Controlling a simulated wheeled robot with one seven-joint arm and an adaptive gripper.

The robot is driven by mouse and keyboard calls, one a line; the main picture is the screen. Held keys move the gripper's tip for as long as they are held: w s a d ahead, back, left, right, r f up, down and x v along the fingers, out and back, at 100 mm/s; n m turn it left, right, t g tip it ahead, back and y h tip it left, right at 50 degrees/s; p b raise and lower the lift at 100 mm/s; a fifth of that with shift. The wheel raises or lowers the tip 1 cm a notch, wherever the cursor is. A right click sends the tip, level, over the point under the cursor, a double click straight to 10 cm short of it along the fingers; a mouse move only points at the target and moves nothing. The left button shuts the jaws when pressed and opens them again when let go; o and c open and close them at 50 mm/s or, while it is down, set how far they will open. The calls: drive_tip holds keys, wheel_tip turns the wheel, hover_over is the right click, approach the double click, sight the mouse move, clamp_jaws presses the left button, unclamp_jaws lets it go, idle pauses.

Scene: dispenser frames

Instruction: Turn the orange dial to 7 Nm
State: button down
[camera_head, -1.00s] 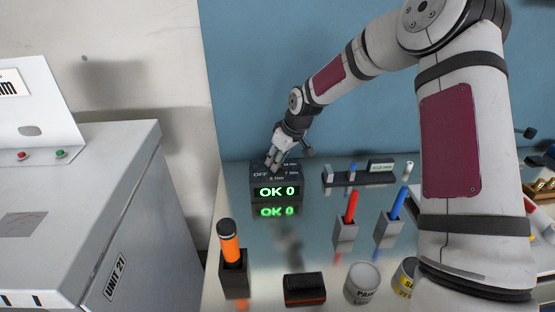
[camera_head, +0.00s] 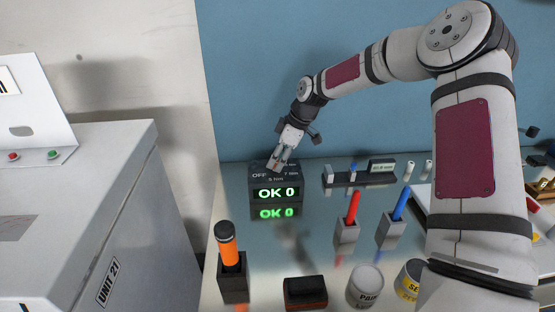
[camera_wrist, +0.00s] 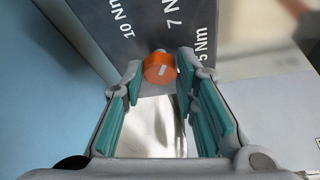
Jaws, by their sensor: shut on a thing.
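The orange dial (camera_wrist: 158,68) shows in the wrist view on the dark face of a box, with a short white mark on its end. Labels for 10 Nm, 7 Nm and 5 Nm are printed around it; which one the dial points at is not clear. My gripper (camera_wrist: 158,72) has its teal-padded fingers on either side of the dial and is shut on it. In the head view my gripper (camera_head: 277,165) is at the top of the dark box (camera_head: 262,178), hiding the dial.
An orange-handled tool (camera_head: 228,250) stands in a dark holder at front left. Red (camera_head: 353,207) and blue (camera_head: 400,204) handles stand in holders to the right. A low rack (camera_head: 358,180) is behind them. Cans (camera_head: 366,287) and a dark block (camera_head: 305,291) are at the front.

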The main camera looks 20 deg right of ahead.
drive_tip(key=shift+f, duration=0.1)
drive_tip(key=c, duration=1.3)
unclamp_jaws()
drive_tip(key=v, duration=1.2)
